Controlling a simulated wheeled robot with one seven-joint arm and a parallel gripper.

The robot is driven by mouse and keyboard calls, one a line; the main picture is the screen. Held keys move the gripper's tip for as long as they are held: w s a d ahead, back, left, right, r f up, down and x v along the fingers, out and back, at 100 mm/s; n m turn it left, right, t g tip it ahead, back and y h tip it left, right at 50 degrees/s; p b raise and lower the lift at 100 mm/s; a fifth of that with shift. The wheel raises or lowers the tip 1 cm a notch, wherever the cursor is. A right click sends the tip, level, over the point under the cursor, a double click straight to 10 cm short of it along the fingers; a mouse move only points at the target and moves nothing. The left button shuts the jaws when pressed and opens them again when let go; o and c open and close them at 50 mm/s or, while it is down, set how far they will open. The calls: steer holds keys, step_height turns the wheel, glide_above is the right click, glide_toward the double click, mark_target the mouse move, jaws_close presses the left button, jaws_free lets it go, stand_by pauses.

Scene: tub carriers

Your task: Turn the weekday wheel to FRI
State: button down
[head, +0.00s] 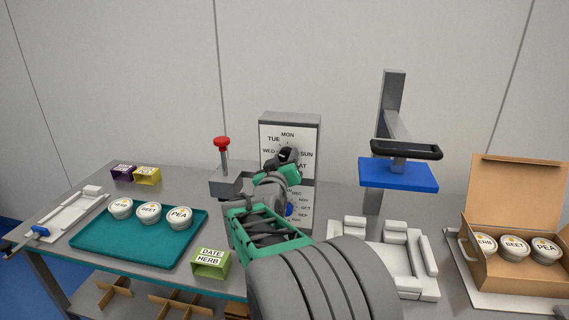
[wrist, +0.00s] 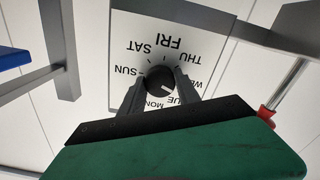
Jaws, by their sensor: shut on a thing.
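The weekday dial plate (head: 307,140) is the white face on a grey stand at the back of the bench. MON is at its top, TUE and WED at the left, SUN and SAT at the right. My gripper (head: 288,158) is in front of the dial and hides its centre and FRI. In the wrist view the plate (wrist: 135,28) appears upside down, with FRI in clear view. There my gripper (wrist: 160,86) is shut on the dark round knob (wrist: 158,75). A pale mark on the knob seems to point towards TUE.
A lower month dial (head: 306,207) is partly behind my arm. A red-knobbed lever (head: 222,142) stands left of the stand, and a blue press plate (head: 398,174) right of it. A teal tray (head: 100,238) with tubs, a green DATE HERB block (head: 211,264) and a cardboard box (head: 520,190) surround it.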

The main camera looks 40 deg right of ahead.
steer(key=n, duration=0.5)
steer(key=shift+d+f, duration=0.1)
steer(key=n+p, duration=0.1)
steer(key=n, duration=0.5)
steer(key=shift+s, duration=0.1)
steer(key=n+p, duration=0.2)
steer(key=n, duration=0.1)
steer(key=n+p, duration=0.1)
steer(key=n, duration=0.1)
steer(key=shift+r, duration=0.25)
steer(key=n+p, duration=0.3)
steer(key=n, duration=0.1)
steer(key=shift+n+p, duration=0.45)
steer(key=shift+n, duration=0.55)
